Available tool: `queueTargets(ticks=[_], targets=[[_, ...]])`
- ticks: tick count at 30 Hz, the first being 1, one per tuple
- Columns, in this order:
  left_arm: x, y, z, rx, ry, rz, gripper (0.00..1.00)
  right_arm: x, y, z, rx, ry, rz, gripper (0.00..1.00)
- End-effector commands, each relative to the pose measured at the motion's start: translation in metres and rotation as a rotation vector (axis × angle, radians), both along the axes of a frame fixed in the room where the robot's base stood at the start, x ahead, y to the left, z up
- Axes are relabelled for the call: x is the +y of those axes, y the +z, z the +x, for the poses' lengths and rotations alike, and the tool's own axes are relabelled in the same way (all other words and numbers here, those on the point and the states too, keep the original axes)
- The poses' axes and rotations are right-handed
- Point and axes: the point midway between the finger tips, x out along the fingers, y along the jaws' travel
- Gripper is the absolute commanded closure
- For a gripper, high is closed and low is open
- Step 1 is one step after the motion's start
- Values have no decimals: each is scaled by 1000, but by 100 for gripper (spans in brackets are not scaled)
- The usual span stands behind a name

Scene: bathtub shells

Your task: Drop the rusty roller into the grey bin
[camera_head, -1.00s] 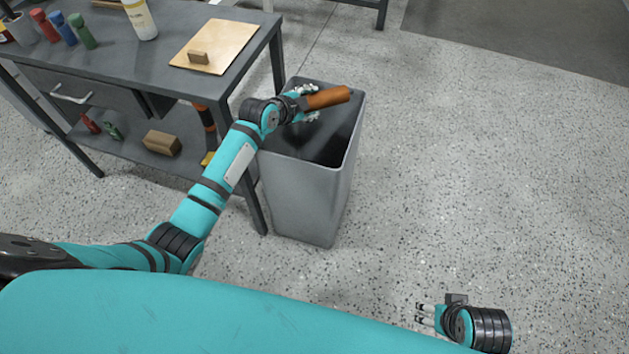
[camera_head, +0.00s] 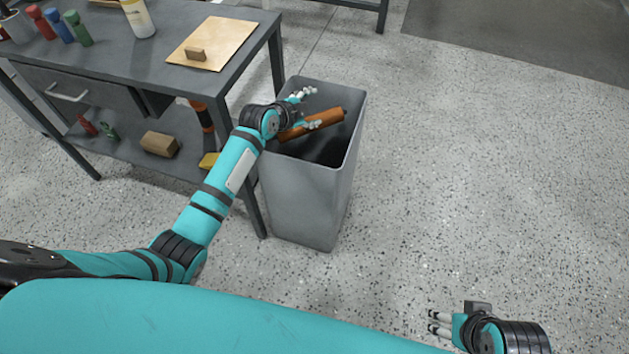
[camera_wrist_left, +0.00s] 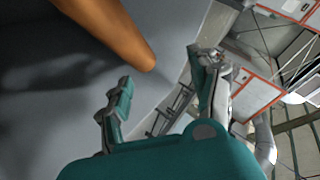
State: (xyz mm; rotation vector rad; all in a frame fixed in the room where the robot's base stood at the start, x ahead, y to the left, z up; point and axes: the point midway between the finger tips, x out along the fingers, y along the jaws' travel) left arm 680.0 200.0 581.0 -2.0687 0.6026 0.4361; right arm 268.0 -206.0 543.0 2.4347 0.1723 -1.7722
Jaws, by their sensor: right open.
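The rusty roller (camera_head: 327,118) is an orange-brown cylinder, lying tilted within the mouth of the grey bin (camera_head: 303,205). It shows in the left wrist view (camera_wrist_left: 108,28) at the upper left, outside the spread fingers. My left gripper (camera_head: 306,108) is over the bin opening with its fingers apart; one finger overlaps the roller in the head view. The left wrist view shows the open fingers (camera_wrist_left: 160,92) with nothing between them. The bin's floor is dark and partly hidden. My right gripper (camera_head: 436,322) is open and empty over the floor at the lower right.
A grey workbench (camera_head: 140,75) stands left of the bin, with bottles, a board (camera_head: 211,45) and a small block on top. Its lower shelf holds a brown block (camera_head: 160,144) and other items. The floor right of the bin is clear.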

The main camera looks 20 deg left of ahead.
Motion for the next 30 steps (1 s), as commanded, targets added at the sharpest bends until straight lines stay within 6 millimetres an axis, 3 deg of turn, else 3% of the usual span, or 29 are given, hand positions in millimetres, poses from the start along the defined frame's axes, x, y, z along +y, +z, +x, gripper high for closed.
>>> queueTargets(ticks=[14,30], targets=[[4,2,-10,5,0,4,28,0,0,0,-1,0,0,43],[28,55,-89,2,0,3,28,0,0,0,-1,0,0,43]])
